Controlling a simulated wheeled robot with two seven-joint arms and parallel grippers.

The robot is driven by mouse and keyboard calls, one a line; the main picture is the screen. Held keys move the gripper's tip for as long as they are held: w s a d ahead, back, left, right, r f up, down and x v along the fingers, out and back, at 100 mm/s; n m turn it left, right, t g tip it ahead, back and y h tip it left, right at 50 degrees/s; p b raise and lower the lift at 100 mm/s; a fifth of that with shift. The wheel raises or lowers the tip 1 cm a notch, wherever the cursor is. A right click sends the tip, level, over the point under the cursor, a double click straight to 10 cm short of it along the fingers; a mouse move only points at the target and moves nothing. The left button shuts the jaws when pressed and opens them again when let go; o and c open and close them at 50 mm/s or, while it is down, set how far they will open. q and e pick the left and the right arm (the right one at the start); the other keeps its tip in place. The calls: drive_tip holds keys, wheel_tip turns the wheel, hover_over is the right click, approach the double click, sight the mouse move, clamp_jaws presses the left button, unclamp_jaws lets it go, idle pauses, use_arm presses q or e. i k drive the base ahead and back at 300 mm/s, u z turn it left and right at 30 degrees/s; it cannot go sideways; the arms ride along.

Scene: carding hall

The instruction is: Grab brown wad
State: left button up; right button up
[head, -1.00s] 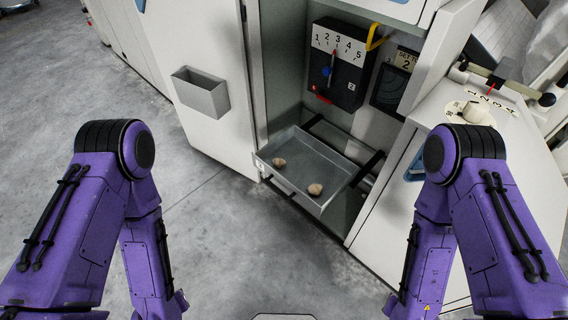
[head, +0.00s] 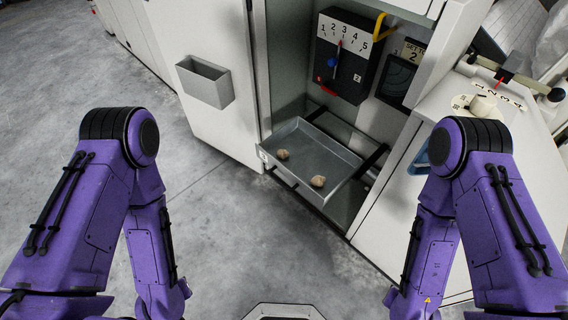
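Two small brownish wads lie in the open grey drawer tray (head: 335,156) of the white machine. One wad (head: 283,154) is near the tray's left side and the other wad (head: 318,181) is nearer its front right edge. They lie apart from each other and look alike in colour. Both of my purple arms come down at the left and right of the head view, well short of the tray. Neither of my grippers is in view.
The machine cabinet (head: 215,30) has a grey open bin (head: 205,82) on its left panel. Above the tray are a black dial box (head: 343,55) numbered 1 to 5 and a yellow handle (head: 379,27). A sloped white panel (head: 475,135) stands right. The floor (head: 235,235) before the tray is clear.

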sight(282, 154)
drive_tip(key=u, duration=1.7)
drive_tip(key=i, duration=0.7)
drive_tip(key=z, duration=2.55)
drive_tip(key=i, duration=0.5)
drive_tip(key=u, duration=0.1)
